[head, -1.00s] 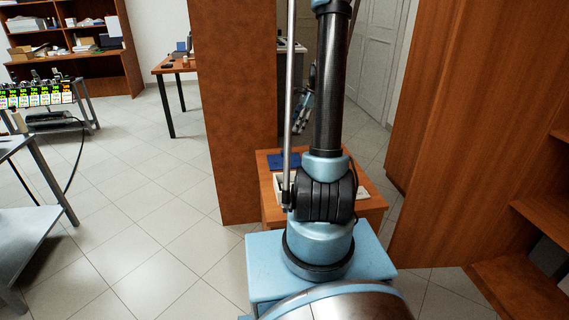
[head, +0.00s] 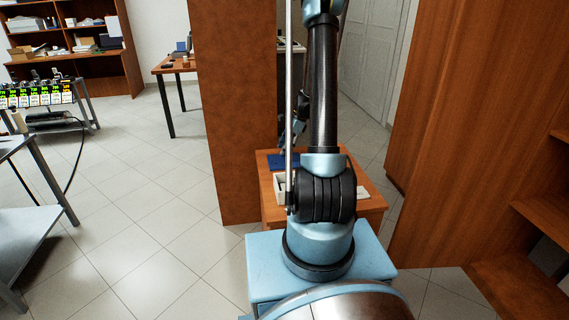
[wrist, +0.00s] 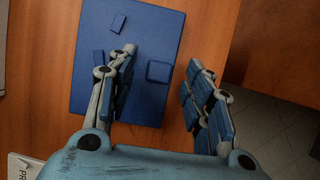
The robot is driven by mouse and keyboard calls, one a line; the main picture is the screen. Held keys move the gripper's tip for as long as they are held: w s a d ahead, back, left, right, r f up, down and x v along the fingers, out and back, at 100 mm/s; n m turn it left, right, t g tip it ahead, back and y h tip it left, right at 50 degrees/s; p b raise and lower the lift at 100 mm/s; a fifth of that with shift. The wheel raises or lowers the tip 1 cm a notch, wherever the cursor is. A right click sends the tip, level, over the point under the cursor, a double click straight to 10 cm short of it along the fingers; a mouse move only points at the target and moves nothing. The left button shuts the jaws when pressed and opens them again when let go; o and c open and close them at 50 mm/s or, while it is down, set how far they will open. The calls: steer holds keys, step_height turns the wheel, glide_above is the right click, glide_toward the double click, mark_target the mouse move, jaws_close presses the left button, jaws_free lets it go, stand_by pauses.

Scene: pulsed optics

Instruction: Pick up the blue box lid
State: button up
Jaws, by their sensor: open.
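A flat dark blue panel (wrist: 140,95) lies on the wooden table; it also shows in the head view (head: 284,161). On it, the wrist view shows a small blue square piece (wrist: 160,71) with a raised-looking rim and a small blue rectangular piece (wrist: 117,23). I cannot tell for sure which of these blue things is the box lid. My gripper (wrist: 160,60) is open and empty over the panel, its fingers either side of the square piece in the picture. The left finger covers part of the panel. My arm hides much of the table in the head view.
The small wooden table (head: 374,208) also bears a white open box (head: 281,187) and a flat white item (head: 362,192). A brown partition (head: 235,120) stands close on the left, a wooden cabinet (head: 470,130) on the right.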

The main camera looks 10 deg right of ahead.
steer(key=shift+a+f, duration=0.2)
steer(key=shift+f, duration=0.3)
jaws_close()
steer(key=shift+r, duration=0.1)
